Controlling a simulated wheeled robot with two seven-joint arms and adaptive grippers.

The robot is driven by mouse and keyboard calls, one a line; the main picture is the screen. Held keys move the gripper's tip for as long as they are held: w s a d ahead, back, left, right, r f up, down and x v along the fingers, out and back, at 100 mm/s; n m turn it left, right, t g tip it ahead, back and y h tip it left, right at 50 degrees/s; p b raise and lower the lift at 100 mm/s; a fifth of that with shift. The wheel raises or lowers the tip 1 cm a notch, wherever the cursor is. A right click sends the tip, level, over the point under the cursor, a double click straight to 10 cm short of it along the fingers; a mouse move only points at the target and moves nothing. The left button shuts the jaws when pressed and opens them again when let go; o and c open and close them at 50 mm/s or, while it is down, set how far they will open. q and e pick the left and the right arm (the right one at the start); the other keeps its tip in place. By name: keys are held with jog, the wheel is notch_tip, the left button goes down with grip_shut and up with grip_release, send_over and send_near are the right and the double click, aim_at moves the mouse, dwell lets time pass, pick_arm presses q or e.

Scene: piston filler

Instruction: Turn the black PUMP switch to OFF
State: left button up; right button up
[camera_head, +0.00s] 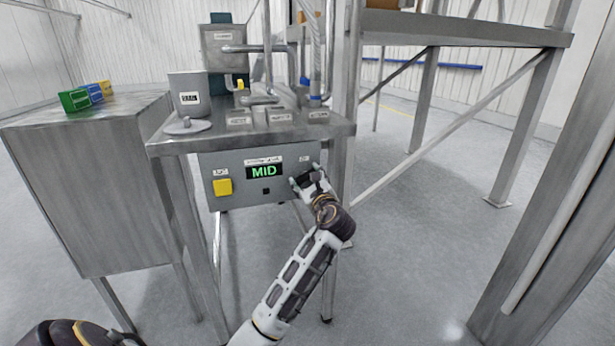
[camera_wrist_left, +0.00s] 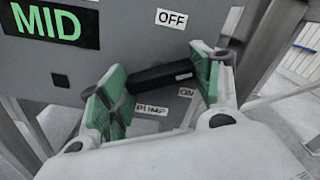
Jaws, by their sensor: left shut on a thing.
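The black PUMP switch (camera_wrist_left: 160,78) shows in the left wrist view as a short black bar on a grey panel. My right gripper is not in view.
The box has a green MID display (camera_head: 264,172) and a yellow button (camera_head: 223,187). Above it is a steel table (camera_head: 170,140) with a grey cup (camera_head: 188,94) and pipework. A steel cabinet (camera_head: 95,200) stands left; a metal frame post (camera_head: 350,90) is close right.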

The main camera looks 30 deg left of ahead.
pick_arm(q)
jog(key=shift+n+p, duration=1.1)
jog(key=shift+n, duration=0.6)
jog(key=shift+f+n, duration=0.1)
jog(key=shift+n, duration=1)
jog(key=shift+n+p, duration=0.35)
jog(key=shift+n, duration=0.35)
jog(key=n, duration=0.2)
jog(key=shift+n, duration=0.4)
jog(key=shift+n+b, duration=0.3)
jog(key=shift+n, duration=0.9)
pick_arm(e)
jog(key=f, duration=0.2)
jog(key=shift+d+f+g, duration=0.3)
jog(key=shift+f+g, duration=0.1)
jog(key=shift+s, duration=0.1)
